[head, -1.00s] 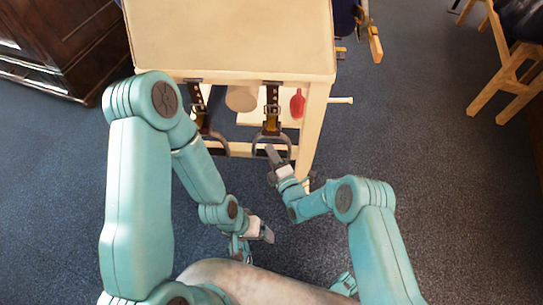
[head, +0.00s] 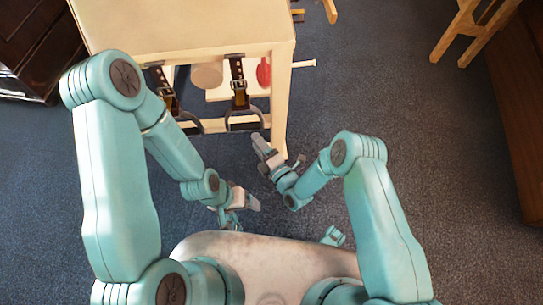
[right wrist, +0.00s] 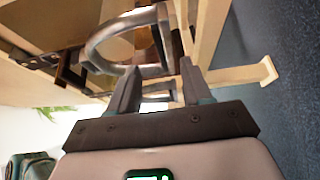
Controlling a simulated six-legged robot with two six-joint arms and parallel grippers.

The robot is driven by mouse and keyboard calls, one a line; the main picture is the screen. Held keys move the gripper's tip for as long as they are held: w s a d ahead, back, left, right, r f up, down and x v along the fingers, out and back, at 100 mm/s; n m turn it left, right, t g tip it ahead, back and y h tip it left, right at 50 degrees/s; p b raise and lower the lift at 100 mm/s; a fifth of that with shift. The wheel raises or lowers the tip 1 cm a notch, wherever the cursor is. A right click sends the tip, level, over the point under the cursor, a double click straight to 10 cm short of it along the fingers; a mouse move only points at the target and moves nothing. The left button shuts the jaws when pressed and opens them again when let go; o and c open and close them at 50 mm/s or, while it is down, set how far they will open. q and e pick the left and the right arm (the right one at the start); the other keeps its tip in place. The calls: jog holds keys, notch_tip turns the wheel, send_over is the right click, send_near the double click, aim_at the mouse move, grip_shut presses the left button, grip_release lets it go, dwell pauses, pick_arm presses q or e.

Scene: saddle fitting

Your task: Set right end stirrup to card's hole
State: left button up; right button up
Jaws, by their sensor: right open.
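The right end stirrup (head: 259,121) is a dark metal loop hanging from a brown strap (head: 238,71) with buckles, at the front of a cream table (head: 190,28). A second stirrup (head: 192,127) hangs to its left, partly behind my left arm. My right gripper (head: 259,143) is open and empty, just below and right of the right end stirrup. In the right wrist view a metal stirrup loop (right wrist: 96,45) shows beyond the open fingers (right wrist: 157,88), not between them. My left gripper (head: 247,202) is low near my body; its jaws are unclear. I cannot make out the card or its hole.
A red object (head: 264,72) and a pale cylinder (head: 207,76) are under the table top. A peg (head: 304,64) sticks out right of the table leg (head: 280,110). Open blue carpet (head: 400,110) lies to the right, with a wooden chair (head: 465,30) farther off.

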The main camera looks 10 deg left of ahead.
jog(key=p+v, duration=0.1)
jog(key=v, duration=0.7)
jog(key=shift+d, duration=0.1)
dwell(0.5)
